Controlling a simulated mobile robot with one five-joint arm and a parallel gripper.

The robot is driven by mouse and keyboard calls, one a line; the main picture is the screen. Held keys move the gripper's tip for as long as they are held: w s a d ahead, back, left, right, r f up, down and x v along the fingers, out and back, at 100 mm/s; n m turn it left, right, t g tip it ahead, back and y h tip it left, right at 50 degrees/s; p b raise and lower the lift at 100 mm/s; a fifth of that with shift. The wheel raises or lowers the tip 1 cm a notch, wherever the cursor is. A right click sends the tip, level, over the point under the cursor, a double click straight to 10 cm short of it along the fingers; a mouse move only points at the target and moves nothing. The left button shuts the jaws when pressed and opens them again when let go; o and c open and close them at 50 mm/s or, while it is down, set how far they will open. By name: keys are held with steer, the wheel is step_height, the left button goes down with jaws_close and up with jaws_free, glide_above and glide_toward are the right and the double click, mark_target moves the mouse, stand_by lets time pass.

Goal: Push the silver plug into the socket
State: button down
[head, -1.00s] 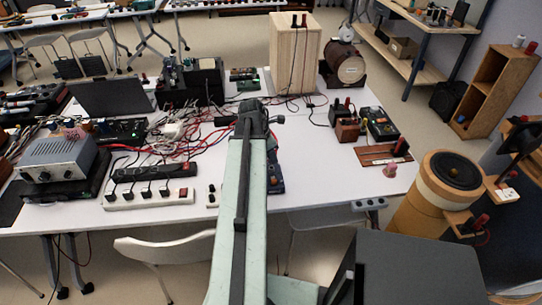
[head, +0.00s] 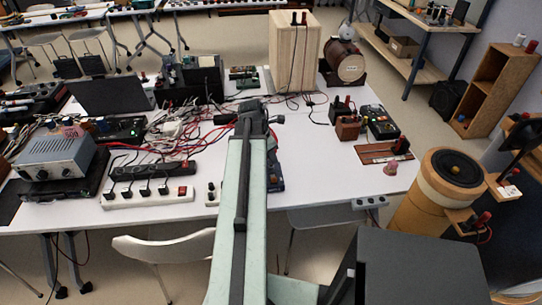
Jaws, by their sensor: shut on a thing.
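My gripper (head: 254,117) is at the far end of my pale green arm, over the middle of the white table (head: 325,190). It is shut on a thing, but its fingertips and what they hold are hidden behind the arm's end. I cannot make out the silver plug in the head view. I cannot tell which of the fittings is the socket, nor whether anything held touches it.
A white power strip (head: 148,198), a grey metal box (head: 58,158) and tangled red and black cables lie left. A tall wooden box (head: 293,50) stands behind my gripper. Small terminal devices (head: 382,128) stand right. The table's front right is mostly clear.

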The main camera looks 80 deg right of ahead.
steer(key=shift+f+b, duration=0.85)
stand_by(0.7)
steer(key=c, duration=1.2)
jaws_free()
steer(key=shift+r, duration=0.1)
step_height(320, 180, up, 8)
steer(key=p, duration=0.7)
steer(key=shift+f+p, duration=0.25)
steer(key=shift+p, duration=0.1)
steer(key=shift+f, duration=0.1)
